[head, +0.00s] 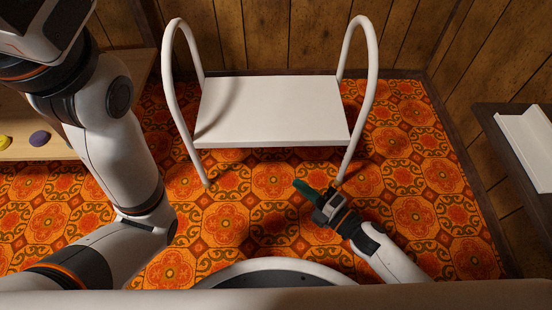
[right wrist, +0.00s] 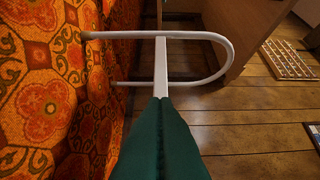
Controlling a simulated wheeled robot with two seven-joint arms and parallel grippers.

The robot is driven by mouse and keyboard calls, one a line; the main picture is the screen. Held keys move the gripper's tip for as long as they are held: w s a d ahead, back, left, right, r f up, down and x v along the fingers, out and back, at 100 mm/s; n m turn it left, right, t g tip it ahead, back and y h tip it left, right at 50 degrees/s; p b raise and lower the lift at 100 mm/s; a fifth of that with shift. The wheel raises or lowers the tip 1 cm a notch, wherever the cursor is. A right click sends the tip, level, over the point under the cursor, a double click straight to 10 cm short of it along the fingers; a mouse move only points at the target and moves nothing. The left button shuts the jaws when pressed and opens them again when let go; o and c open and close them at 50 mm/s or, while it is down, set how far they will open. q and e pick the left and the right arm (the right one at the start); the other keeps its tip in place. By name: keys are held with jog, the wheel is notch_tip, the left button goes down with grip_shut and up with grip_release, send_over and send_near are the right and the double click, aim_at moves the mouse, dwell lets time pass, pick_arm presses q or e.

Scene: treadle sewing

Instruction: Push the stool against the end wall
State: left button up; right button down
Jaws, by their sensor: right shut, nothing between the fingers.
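The stool (head: 272,110) is white, with a flat seat and a tall bent-tube hoop on each side. It stands upright on the patterned floor near the far plank wall (head: 265,35). I cannot tell whether it touches that wall. My right gripper (head: 303,187) has green fingers, shut and empty, in front of the seat near the foot of the right hoop. In the right wrist view the shut fingers (right wrist: 160,105) point at the edge of the stool (right wrist: 161,70); contact is unclear. My left arm fills the left of the head view, but its fingers are not seen.
A wooden bench (head: 30,140) on the left holds a yellow piece (head: 5,141) and a purple piece (head: 40,138). A dark table (head: 500,128) with a white tray-like object (head: 530,140) stands at the right. The orange patterned floor (head: 440,220) is clear at front right.

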jog(key=b, duration=0.4)
send_near(264, 145)
jog(key=a, duration=0.4)
jog(key=w+b, duration=0.2)
jog(key=w, duration=0.1)
jog(key=shift+f, duration=0.1)
jog(key=shift+w+b, duration=0.35)
jog(key=shift+w, duration=0.2)
